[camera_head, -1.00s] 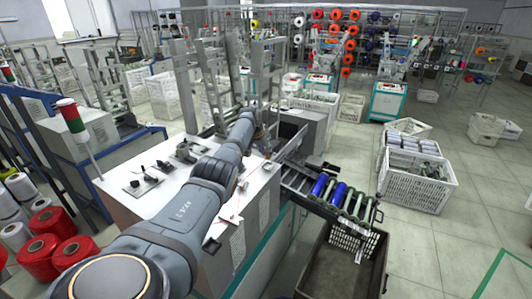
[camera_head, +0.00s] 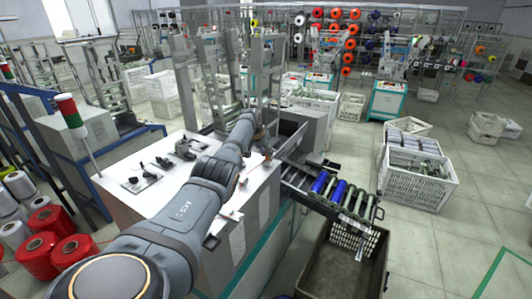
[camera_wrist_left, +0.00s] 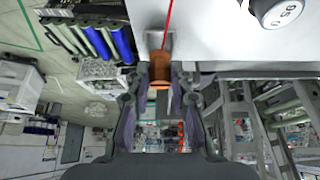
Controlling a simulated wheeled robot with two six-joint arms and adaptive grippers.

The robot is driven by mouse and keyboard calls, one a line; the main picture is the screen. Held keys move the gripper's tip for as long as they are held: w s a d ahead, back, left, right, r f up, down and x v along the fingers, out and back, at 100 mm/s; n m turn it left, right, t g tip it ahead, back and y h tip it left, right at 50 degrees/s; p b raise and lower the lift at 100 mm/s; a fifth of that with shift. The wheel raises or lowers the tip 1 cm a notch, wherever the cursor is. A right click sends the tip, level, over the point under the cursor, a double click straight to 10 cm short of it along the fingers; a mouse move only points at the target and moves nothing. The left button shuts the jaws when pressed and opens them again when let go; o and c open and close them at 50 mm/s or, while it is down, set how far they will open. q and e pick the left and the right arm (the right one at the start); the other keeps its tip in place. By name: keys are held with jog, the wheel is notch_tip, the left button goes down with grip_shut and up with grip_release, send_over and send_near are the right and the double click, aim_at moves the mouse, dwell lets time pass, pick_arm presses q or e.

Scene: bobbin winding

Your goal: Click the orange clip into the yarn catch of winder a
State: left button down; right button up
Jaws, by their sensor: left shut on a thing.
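The orange clip (camera_wrist_left: 160,78) shows in the left wrist view between the fingertips of my left gripper (camera_wrist_left: 159,88), which is shut on it. A thin red yarn (camera_wrist_left: 168,25) runs from the clip's area up out of the picture, across a grey bracket and a white surface. In the head view my left arm reaches over a white-topped machine (camera_head: 120,205); the gripper is mostly hidden behind its wrist, and the clip cannot be made out. I cannot pick out the yarn catch for certain. My right gripper is in neither view.
Right of the machine, a roller rack (camera_head: 345,200) carries blue bobbins (camera_head: 320,184) above a dark crate (camera_head: 340,270). Upright grey frames (camera_head: 265,70) stand behind the arm. A signal light (camera_head: 70,115) and red yarn cones (camera_head: 45,222) are at left. A white crate (camera_head: 415,185) stands on the floor at right.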

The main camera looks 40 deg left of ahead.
pick_arm(q)
jog(key=shift+f+b, duration=0.6)
jog(key=shift+f, duration=0.25)
jog(key=shift+r, duration=0.1)
jog(key=c, duration=1.1)
grip_release()
jog(key=shift+s+a+r, duration=0.1)
jog(key=shift+s+r, duration=0.15)
jog(key=shift+r, duration=0.3)
jog(key=v, duration=1)
jog(key=shift+s+r, duration=0.2)
jog(key=shift+r, duration=0.1)
